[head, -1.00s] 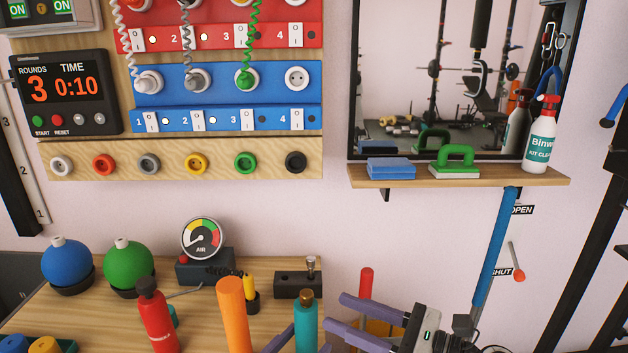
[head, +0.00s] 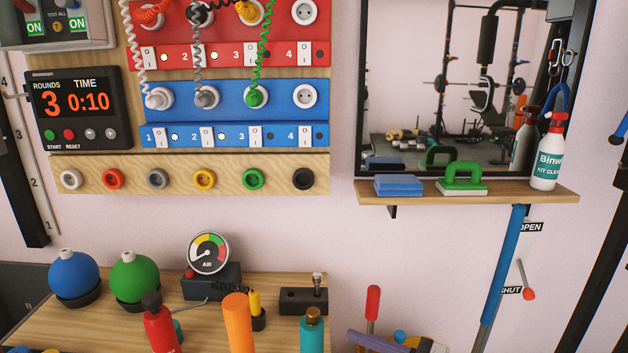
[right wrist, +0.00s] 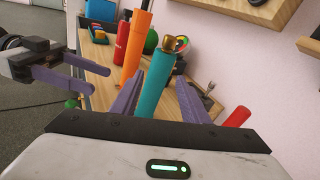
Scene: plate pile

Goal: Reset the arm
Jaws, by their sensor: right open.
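My right gripper (right wrist: 158,78) is open, its two purple fingers apart. In the right wrist view a teal bottle (right wrist: 154,82) shows between the fingers; I cannot tell that they touch it. In the head view only part of this gripper shows at the bottom edge, right of the wooden table (head: 110,328). My left gripper (right wrist: 115,82) shows at the left of the right wrist view, its purple fingers spread and nothing seen between them. It is not seen in the head view.
An orange cylinder (head: 237,325), a red bottle (head: 160,330), blue (head: 75,279) and green balls (head: 134,276) and an air gauge (head: 208,254) stand on the table. A shelf (head: 470,194) holds a spray bottle (head: 549,155). A blue pole (head: 502,270) stands right of my right gripper.

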